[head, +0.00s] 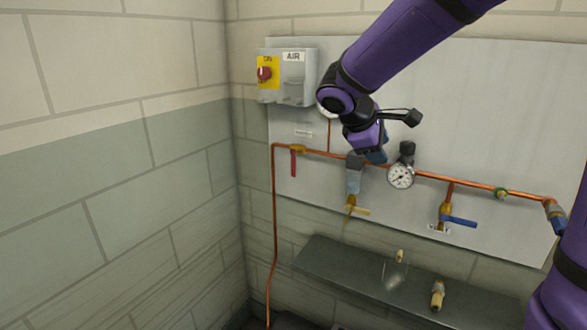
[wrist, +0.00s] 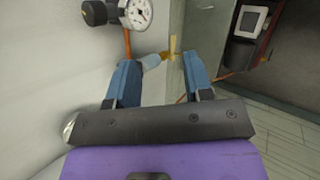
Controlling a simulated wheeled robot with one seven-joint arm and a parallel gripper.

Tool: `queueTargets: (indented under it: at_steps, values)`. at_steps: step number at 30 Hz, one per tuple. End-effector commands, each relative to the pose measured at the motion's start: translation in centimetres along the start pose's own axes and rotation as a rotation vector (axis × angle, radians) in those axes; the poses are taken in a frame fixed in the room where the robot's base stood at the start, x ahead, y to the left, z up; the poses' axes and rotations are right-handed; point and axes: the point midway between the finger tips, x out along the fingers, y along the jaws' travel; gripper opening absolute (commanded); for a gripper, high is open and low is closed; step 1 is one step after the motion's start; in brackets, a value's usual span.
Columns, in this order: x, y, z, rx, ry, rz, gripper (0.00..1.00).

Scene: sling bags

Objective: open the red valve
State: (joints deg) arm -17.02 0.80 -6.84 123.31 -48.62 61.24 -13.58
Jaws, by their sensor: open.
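The red valve (head: 293,162) is on the copper pipe at the left of the wall panel in the head view. Its red handle hangs straight down below a brass body. My gripper (head: 376,156) is to the right of it and apart from it, in front of the panel. In the wrist view my gripper (wrist: 160,76) has its two blue fingers spread with nothing held between them. I cannot make out the red handle in the wrist view.
A grey filter unit with a yellow tap (head: 354,206) hangs close to my gripper. A pressure gauge (head: 400,176) and a blue-handled valve (head: 460,221) are to the right. A switch box (head: 286,78) is above the red valve. A shelf (head: 330,262) with small fittings is below.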

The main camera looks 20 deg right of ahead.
Motion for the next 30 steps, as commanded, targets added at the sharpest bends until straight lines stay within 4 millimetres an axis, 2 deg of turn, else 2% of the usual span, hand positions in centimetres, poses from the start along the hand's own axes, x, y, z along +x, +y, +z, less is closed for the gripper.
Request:
queueTargets:
  at_steps: [1,9,16,24,30]
  values:
    - [0.5,0.5,-1.4,-0.048,-0.024,0.025,0.47]
    - [2.5,2.9,-7.8,-0.293,-0.142,0.181,0.47]
    - [3.9,4.0,-14.0,-0.501,-0.242,0.325,0.47]
    - [5.3,4.0,-22.0,-0.742,-0.357,0.510,0.47]
    - [6.2,2.8,-28.3,-0.917,-0.442,0.658,0.47]
